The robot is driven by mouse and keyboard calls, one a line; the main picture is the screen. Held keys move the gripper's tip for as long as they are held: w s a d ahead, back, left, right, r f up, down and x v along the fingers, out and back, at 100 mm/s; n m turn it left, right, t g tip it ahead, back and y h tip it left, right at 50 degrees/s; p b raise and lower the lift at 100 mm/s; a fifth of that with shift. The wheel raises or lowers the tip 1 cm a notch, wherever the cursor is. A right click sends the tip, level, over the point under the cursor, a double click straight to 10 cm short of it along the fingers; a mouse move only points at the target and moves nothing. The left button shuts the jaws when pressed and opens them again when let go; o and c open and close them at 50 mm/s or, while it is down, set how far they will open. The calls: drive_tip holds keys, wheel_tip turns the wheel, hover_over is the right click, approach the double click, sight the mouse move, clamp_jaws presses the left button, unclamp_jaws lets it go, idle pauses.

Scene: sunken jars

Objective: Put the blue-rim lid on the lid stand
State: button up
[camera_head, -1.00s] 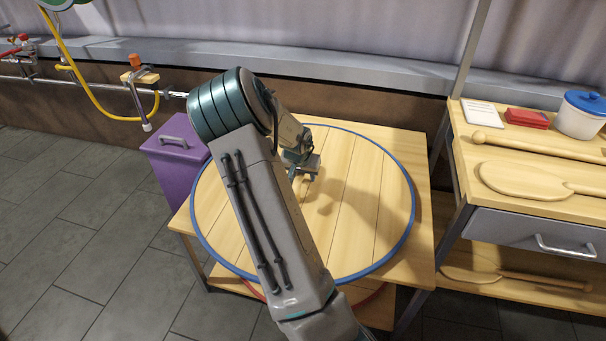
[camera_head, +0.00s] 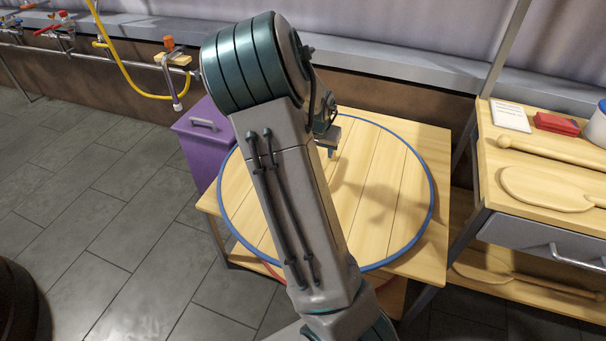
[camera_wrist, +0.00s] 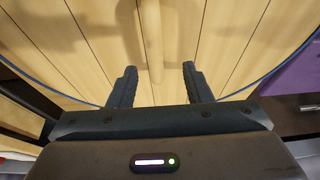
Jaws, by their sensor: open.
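The blue-rim lid (camera_head: 385,225) is a large round disc of pale wooden planks with a blue edge. It lies flat on the top of the square wooden lid stand (camera_head: 437,250). My gripper (camera_head: 328,153) is above the back part of the lid, partly hidden by my arm. A wooden bar (camera_wrist: 151,35), apparently the lid's handle, shows just beyond the fingertips. My arm hides the lid's middle in the head view.
A red-edged round thing (camera_head: 271,269) shows below the stand's top. A purple bin (camera_head: 200,140) stands at the left. A wooden shelf unit (camera_head: 500,185) with paddles and a drawer stands at the right. A pipe with taps runs along the back wall.

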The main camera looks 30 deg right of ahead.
drive_tip(key=s+a+r+n+g+y, duration=0.1)
drive_tip(key=s+a+r+n+y, duration=0.2)
drive_tip(key=s+a, duration=0.55)
drive_tip(key=s+a+r+n+y, duration=0.1)
drive_tip(key=s+a+r+n, duration=0.4)
drive_tip(key=a, duration=0.7)
drive_tip(key=s+a+r+n+h, duration=0.1)
drive_tip(key=s+a+r, duration=0.1)
drive_tip(key=s, duration=0.7)
drive_tip(key=shift+s+a+n+g, duration=0.15)
drive_tip(key=shift+a+n+g, duration=0.25)
drive_tip(key=shift+a, duration=0.3)
